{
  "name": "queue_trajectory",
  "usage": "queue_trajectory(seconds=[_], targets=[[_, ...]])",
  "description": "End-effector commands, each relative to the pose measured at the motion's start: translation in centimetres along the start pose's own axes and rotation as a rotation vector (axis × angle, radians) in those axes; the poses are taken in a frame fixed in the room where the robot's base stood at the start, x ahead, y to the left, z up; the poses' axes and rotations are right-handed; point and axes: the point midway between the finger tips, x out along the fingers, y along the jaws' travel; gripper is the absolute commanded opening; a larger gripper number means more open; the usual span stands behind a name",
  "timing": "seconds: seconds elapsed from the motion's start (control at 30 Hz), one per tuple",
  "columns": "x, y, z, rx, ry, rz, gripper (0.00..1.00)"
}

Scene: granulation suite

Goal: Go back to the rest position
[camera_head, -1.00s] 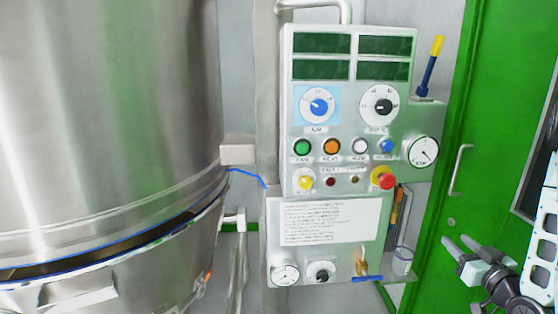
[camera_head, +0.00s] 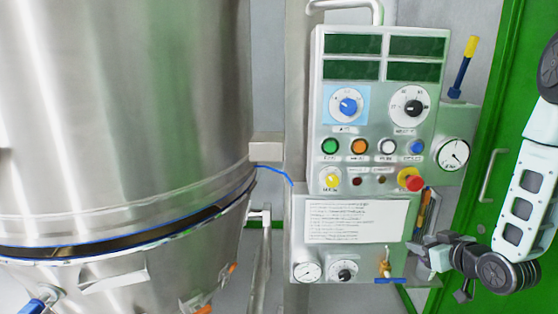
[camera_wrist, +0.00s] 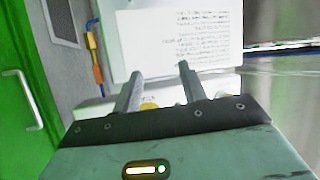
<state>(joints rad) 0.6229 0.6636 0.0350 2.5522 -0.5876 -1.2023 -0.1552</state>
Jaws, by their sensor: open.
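My gripper (camera_head: 422,262) is at the lower right in the head view, beside the lower right side of the control panel (camera_head: 345,207). In the wrist view my gripper (camera_wrist: 160,85) has its two fingers apart with nothing between them. The white text label (camera_wrist: 180,40) of the panel lies beyond the fingertips. Part of a yellow object shows behind the fingers, mostly hidden.
A large steel vessel (camera_head: 120,110) fills the left side. A green door (camera_head: 505,150) with a handle (camera_head: 490,175) stands at the right. A round gauge (camera_head: 453,153) and a blue-and-yellow lever (camera_head: 462,68) stick out by the panel's right side. A brass valve with a blue handle (camera_head: 390,280) is at the panel's bottom.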

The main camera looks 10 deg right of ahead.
Motion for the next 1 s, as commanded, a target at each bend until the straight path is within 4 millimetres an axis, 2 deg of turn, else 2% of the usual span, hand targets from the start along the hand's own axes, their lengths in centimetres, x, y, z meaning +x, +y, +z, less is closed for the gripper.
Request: queue_trajectory(seconds=[0.03, 0.13, 0.27, 0.37, 0.47, 0.6, 0.7, 0.8, 0.9, 1.0], targets=[[0.7, -2.4, -1.1, -0.029, -0.043, -0.040, 0.42], [1.3, -7.3, -2.2, -0.076, -0.171, -0.108, 0.42], [0.1, -14.1, -3.2, -0.135, -0.342, -0.188, 0.42], [-2.3, -19.2, -3.5, -0.182, -0.474, -0.247, 0.42], [-6.0, -24.0, -3.5, -0.234, -0.604, -0.304, 0.42], [-12.9, -29.5, -3.0, -0.316, -0.786, -0.378, 0.42], [-18.0, -32.0, -2.4, -0.374, -0.899, -0.419, 0.42], [-22.0, -33.3, -1.8, -0.423, -0.985, -0.448, 0.42], [-24.6, -33.8, -1.4, -0.455, -1.040, -0.463, 0.42], [-25.6, -33.9, -1.2, -0.469, -1.063, -0.468, 0.42]])
